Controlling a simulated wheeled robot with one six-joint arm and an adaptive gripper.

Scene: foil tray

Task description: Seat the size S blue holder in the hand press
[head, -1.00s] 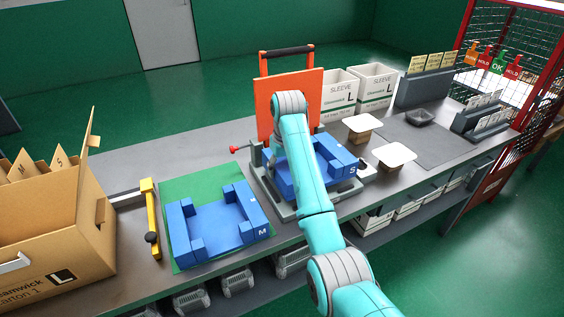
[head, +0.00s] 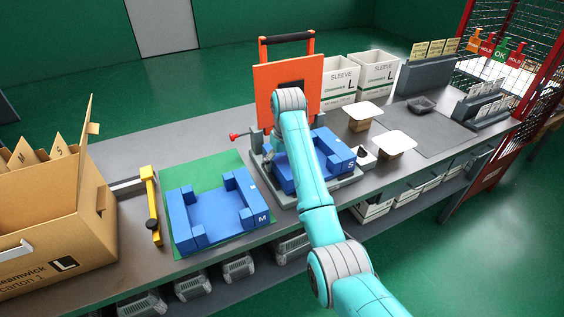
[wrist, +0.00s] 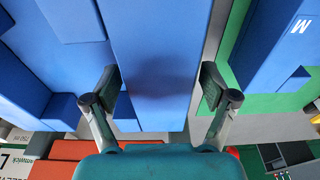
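The size S blue holder (head: 337,152) is at the bed of the hand press, beneath its upright orange plate (head: 266,92). Its S label faces the front right. In the head view my arm hides the gripper and the holder's middle. The press's grey base (head: 345,186) shows below the holder. I cannot tell whether the holder lies flat on the bed.
A blue holder marked M (head: 222,212) lies on a green mat (head: 200,172) left of the press. A red knob (head: 234,137) sticks out at the press's left. A yellow-handled tool (head: 151,205) and an open carton (head: 45,230) are farther left. White-topped stands (head: 394,140) are at right.

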